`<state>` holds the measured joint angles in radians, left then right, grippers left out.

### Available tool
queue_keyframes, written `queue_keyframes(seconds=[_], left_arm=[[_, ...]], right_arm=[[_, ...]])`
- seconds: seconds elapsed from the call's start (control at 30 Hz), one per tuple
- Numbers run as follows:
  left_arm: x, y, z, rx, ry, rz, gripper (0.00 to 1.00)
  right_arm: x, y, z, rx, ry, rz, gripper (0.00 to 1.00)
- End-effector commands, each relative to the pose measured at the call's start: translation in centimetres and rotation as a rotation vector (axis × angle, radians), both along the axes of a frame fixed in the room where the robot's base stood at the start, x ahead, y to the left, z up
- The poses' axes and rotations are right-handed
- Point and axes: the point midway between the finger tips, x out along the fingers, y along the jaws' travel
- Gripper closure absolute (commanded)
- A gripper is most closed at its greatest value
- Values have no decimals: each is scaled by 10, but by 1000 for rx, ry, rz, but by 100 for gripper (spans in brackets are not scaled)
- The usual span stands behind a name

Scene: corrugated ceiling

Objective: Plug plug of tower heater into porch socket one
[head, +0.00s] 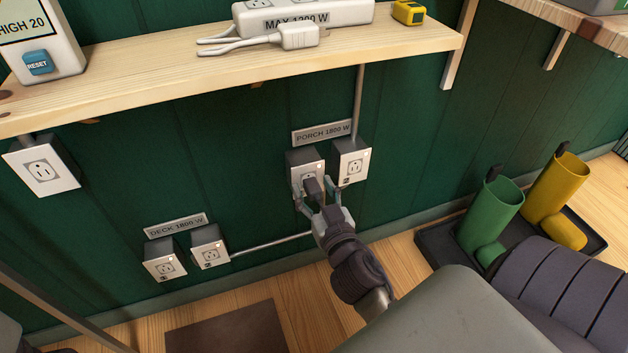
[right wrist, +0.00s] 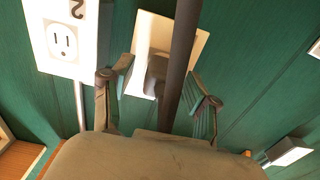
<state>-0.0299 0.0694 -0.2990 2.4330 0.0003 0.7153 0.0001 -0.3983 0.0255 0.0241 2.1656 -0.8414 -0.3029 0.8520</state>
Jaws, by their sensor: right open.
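Two white sockets on grey boxes sit below the PORCH 1800 W sign (head: 322,132) on the green wall. A dark plug (head: 312,187) is at the face of the left one, porch socket one (head: 304,168). In the right wrist view the plug (right wrist: 156,74) sits against the white plate (right wrist: 188,47), with a dark cord (right wrist: 182,60) running from it. How deep it sits is hidden. My right gripper (head: 315,192) is open, its fingers apart on both sides of the plug. The socket marked 2 (right wrist: 62,40) is empty. My left gripper is out of view.
A wooden shelf (head: 230,75) overhangs the sockets, bearing a power strip (head: 305,15), a white plug (head: 299,36) and a yellow tape measure (head: 409,12). Deck sockets (head: 210,253) are lower left. A boot tray (head: 437,247) with green and yellow boots stands right.

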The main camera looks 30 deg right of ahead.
Motion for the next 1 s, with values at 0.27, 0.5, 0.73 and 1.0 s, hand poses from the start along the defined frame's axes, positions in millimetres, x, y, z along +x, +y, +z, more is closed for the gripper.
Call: queue_keyframes(seconds=[0.27,0.5,0.73,1.0], left_arm=[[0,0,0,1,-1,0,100],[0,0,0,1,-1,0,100],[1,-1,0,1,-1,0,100],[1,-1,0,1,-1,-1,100]], right_arm=[[0,1,51,-4,-6,5,40],[1,0,87,0,-5,1,40],[0,0,97,-1,0,2,40],[0,0,96,0,0,1,40]])
